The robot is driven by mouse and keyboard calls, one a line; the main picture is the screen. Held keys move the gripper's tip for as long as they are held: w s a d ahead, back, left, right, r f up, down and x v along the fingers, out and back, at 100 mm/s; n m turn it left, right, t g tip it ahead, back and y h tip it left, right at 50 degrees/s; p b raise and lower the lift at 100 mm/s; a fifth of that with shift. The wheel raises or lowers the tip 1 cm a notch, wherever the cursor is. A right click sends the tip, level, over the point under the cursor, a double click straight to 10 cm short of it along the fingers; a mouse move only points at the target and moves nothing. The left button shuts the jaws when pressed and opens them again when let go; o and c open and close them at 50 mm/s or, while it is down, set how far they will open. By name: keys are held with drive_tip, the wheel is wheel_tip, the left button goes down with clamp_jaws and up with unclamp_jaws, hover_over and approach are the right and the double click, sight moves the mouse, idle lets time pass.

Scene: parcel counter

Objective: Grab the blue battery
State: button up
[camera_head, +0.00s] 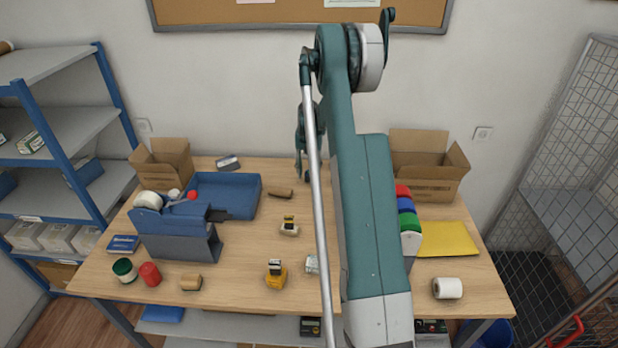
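I cannot pick out a blue battery for certain. A small flat blue box (122,244) lies at the table's left edge, but its kind is too small to tell. My arm rises through the middle of the view and hides part of the table. What seems to be my gripper (304,172) hangs behind the arm, over the back middle of the table, apart from both items. Its fingers are mostly hidden, so its opening does not show.
A blue tray (247,212) and a grey-blue holder (180,247) stand on the left. Yellow-black items (276,278) sit front middle. Open cartons (168,170) stand at both back corners. Coloured pieces (406,204), a yellow envelope (446,240) and a white roll (447,288) are right.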

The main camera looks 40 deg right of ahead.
drive_tip(key=shift+f, duration=1.45)
drive_tip(key=c, duration=1)
